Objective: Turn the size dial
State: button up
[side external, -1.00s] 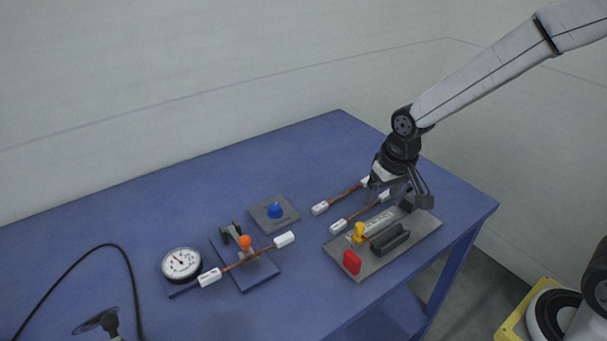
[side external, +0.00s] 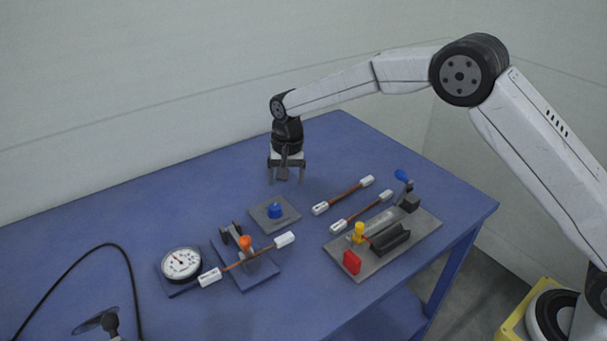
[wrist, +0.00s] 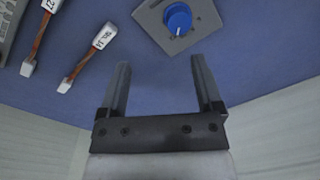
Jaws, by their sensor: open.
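The size dial is a blue round knob (side external: 275,211) on a square grey plate (side external: 289,221) that lies on the blue table. In the wrist view the blue knob (wrist: 178,19) is at the top, right of centre, with a pale pointer mark on its face. My gripper (side external: 286,180) hangs above the table, behind the dial plate and apart from it. In the wrist view my gripper (wrist: 160,75) has its two fingers wide apart with nothing between them. The dial lies beyond the fingertips.
A round gauge (side external: 181,264) and a clamp with an orange knob (side external: 246,243) holding a white-ended rod are left and front of the dial. Two white-ended rods (side external: 345,196) lie to its right. A grey fixture (side external: 383,243) with red, yellow and blue parts stands further right.

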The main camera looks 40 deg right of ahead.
aim_at(275, 207)
jog(key=shift+w+a+f+m, duration=0.2)
jog(key=shift+w+a+f, duration=0.1)
jog(key=shift+w+a, duration=0.2)
jog(key=shift+w+a+f+m, duration=0.25)
jog(key=shift+w+a, duration=0.1)
jog(key=shift+a, duration=0.25)
jog(key=shift+f, duration=0.1)
jog(key=shift+a+f, duration=0.1)
jog(key=shift+f, duration=3.7)
grip_shut()
